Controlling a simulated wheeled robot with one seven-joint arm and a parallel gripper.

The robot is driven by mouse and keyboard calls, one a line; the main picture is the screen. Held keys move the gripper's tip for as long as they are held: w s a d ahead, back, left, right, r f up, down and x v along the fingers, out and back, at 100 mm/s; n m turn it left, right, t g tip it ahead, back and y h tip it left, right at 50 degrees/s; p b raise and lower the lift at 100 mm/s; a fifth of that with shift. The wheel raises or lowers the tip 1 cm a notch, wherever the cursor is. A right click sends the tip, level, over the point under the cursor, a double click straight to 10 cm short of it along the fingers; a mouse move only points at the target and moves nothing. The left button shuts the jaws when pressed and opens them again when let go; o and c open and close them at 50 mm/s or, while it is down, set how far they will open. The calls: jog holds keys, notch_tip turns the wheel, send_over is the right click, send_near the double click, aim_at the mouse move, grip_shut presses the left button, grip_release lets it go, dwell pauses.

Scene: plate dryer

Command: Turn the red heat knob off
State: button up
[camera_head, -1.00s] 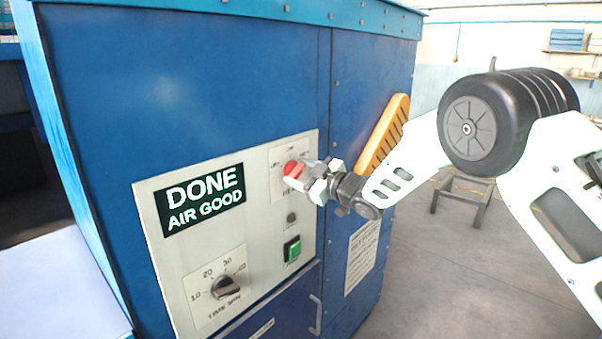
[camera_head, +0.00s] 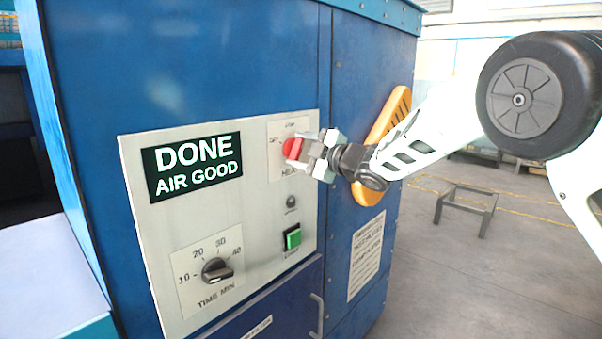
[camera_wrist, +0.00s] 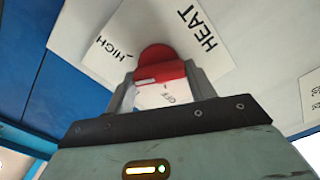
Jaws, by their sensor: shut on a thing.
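The red heat knob (camera_head: 292,148) is on the upper right of the dryer's pale control panel (camera_head: 150,225). In the wrist view its round base and raised red bar (camera_wrist: 160,71) show, with a white mark on the bar. My gripper (camera_head: 303,150) is at the knob, and in the wrist view its fingers (camera_wrist: 161,84) are shut on either side of the bar. The labels HIGH, OFF and HEAT show around the knob in the wrist view. My gripper partly hides the knob's label plate (camera_head: 276,165) in the head view.
A display (camera_head: 197,167) reads DONE AIR GOOD. A black time knob (camera_head: 217,271) and a green start button (camera_head: 292,238) are lower on the panel. An orange handle (camera_head: 383,135) stands just behind my wrist. Open floor lies to the right, with a low metal stand (camera_head: 465,207).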

jog(key=n+b, duration=0.2)
jog(key=b, duration=0.1)
jog(key=f+n+b, duration=0.1)
jog(key=n+b, duration=0.1)
jog(key=b, duration=0.2)
jog(key=shift+n, duration=0.3)
jog(key=n+b, duration=0.4)
jog(key=b, duration=0.1)
jog(key=shift+n+b, duration=0.3)
jog(key=n+b, duration=0.4)
jog(key=shift+n, duration=0.3)
jog(key=shift+n+b, duration=1.95)
jog(key=shift+n, duration=0.15)
jog(key=o, duration=1)
jog(key=shift+r, duration=0.15)
jog(key=shift+d, duration=0.1)
